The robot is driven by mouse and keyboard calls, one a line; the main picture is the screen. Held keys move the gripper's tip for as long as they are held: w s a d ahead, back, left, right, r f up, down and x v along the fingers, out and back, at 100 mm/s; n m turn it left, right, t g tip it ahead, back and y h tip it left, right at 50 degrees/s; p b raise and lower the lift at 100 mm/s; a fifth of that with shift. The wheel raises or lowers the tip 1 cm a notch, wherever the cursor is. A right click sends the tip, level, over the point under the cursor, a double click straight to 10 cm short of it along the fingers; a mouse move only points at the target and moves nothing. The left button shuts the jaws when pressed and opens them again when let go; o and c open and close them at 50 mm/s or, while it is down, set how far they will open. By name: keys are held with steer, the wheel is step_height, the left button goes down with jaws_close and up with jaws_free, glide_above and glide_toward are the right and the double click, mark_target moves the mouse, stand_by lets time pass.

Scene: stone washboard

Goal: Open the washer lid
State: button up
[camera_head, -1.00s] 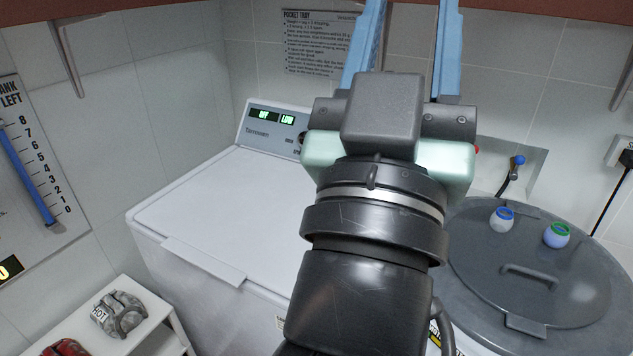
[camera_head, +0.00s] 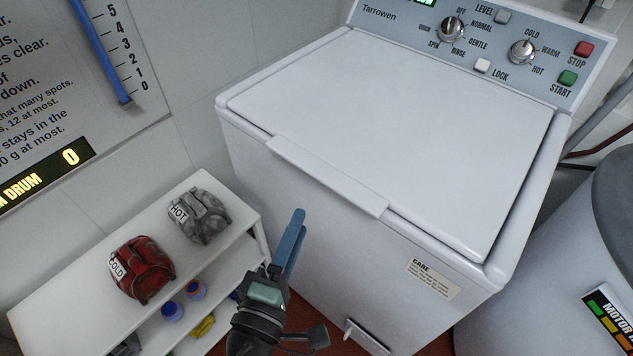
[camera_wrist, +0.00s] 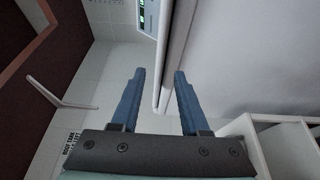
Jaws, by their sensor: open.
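The washer (camera_head: 300,215) is white, and its lid (camera_head: 410,110) lies flat and shut on top. A long raised handle lip (camera_head: 325,177) runs along the lid's front edge. My gripper (camera_head: 297,225) has two blue fingers and is low in front of the washer, below the lip's left part in the head view. In the wrist view my gripper (camera_wrist: 159,74) is open and empty, with the fingers apart. The end of a pale lip (camera_wrist: 163,95) shows between or just beyond them. Whether it touches a finger cannot be told.
A white shelf (camera_head: 225,258) with a red bag (camera_head: 141,268) and a grey bag (camera_head: 199,215) stands left, close to my arm. The control panel (camera_head: 490,45) is at the washer's back. A grey drum (camera_head: 610,215) stands right. Space above the lid is clear.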

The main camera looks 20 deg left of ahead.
mark_target(318, 180)
steer(key=w, duration=0.3)
steer(key=w+p, duration=0.1)
steer(key=w, duration=0.6)
steer(key=shift+w+a, duration=0.15)
steer(key=shift+a, duration=0.1)
jaws_close()
stand_by(0.9)
